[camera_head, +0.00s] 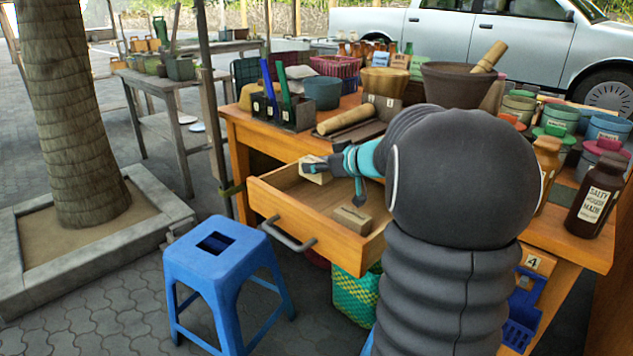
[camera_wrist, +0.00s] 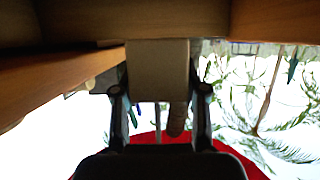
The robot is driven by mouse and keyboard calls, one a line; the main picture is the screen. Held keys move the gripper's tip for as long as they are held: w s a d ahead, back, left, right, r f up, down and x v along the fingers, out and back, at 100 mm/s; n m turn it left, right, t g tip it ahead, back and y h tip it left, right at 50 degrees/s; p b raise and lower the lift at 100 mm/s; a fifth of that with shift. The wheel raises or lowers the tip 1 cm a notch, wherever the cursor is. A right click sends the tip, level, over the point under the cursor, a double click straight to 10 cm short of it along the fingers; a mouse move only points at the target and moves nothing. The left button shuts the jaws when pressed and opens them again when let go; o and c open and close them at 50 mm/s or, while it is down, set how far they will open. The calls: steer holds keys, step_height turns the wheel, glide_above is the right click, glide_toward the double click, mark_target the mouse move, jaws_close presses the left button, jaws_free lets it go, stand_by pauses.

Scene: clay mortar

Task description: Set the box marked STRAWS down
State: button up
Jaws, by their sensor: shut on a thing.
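A small tan box (camera_head: 317,175) is held in my gripper (camera_head: 330,164) at the back left of the open wooden drawer (camera_head: 277,203). In the wrist view the pale box (camera_wrist: 158,62) sits between the two dark fingers of my gripper (camera_wrist: 160,92). No lettering on it can be read, so I cannot confirm the STRAWS mark. I cannot tell whether its underside touches the drawer floor. A second small box (camera_head: 353,219) lies at the drawer's front right; its marking is too small to read.
The drawer handle (camera_head: 288,236) faces a blue stool (camera_head: 220,262). The wooden table (camera_head: 270,133) carries a dark mortar (camera_head: 455,84), a pestle (camera_head: 346,120) and several jars. Bare drawer floor shows between the two boxes. A green basket (camera_head: 355,296) stands below.

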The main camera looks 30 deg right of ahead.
steer(key=shift+w+d+f, duration=0.3)
steer(key=shift+w+f, duration=0.1)
steer(key=shift+w, duration=0.15)
steer(key=shift+w+d+f, duration=0.25)
steer(key=shift+w+f, duration=0.1)
steer(key=shift+w, duration=0.15)
steer(key=shift+f+b, duration=0.75)
steer(key=shift+f, duration=1.25)
steer(key=shift+f, duration=0.15)
